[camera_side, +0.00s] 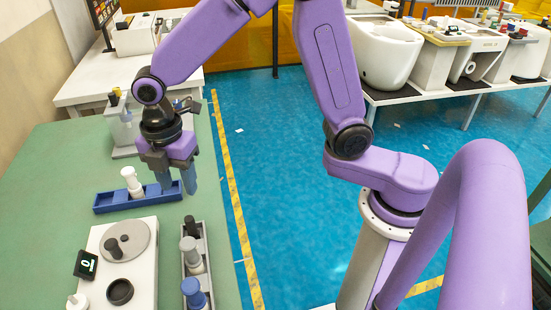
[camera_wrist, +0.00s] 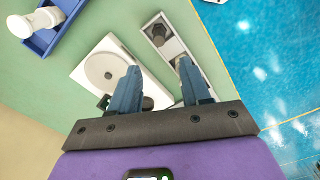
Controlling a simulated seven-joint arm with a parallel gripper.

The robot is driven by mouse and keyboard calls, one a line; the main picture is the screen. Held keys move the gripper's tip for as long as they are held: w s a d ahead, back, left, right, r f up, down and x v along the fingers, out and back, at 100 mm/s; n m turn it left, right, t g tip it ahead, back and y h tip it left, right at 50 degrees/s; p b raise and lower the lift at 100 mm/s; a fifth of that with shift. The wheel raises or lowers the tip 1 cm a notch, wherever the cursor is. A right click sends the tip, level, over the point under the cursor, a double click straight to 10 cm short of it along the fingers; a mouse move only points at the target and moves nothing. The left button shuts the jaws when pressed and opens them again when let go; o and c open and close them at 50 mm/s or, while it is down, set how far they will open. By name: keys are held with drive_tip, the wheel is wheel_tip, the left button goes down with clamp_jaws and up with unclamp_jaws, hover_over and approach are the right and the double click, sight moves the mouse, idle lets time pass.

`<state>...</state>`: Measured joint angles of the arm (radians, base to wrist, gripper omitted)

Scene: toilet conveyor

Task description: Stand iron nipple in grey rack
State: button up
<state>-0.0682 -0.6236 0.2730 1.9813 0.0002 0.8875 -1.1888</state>
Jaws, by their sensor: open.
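The grey rack (camera_side: 206,263) is a long narrow tray right of the white device. A dark piece that looks like the iron nipple (camera_side: 190,227) stands upright in its far compartment. It also shows, with a hexagonal outline, in the wrist view (camera_wrist: 158,36).
A white piece (camera_side: 131,182) stands in the blue rack. The white device (camera_side: 142,275) carries a grey disc with a dark post (camera_side: 113,248), a dark ring (camera_side: 119,291) and a small display (camera_side: 86,265). The green table (camera_side: 50,190) is bare at left.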

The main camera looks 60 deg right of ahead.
drive_tip(key=s+d+r+m, duration=0.1)
drive_tip(key=s+d+m, duration=0.3)
drive_tip(key=s+d, duration=0.4)
drive_tip(key=s+d+r+m, duration=0.1)
drive_tip(key=s+d+m, duration=0.4)
drive_tip(key=s, duration=0.9)
drive_tip(key=d, duration=0.3)
drive_tip(key=shift+s+d+r, duration=0.2)
drive_tip(key=shift+d+r, duration=0.1)
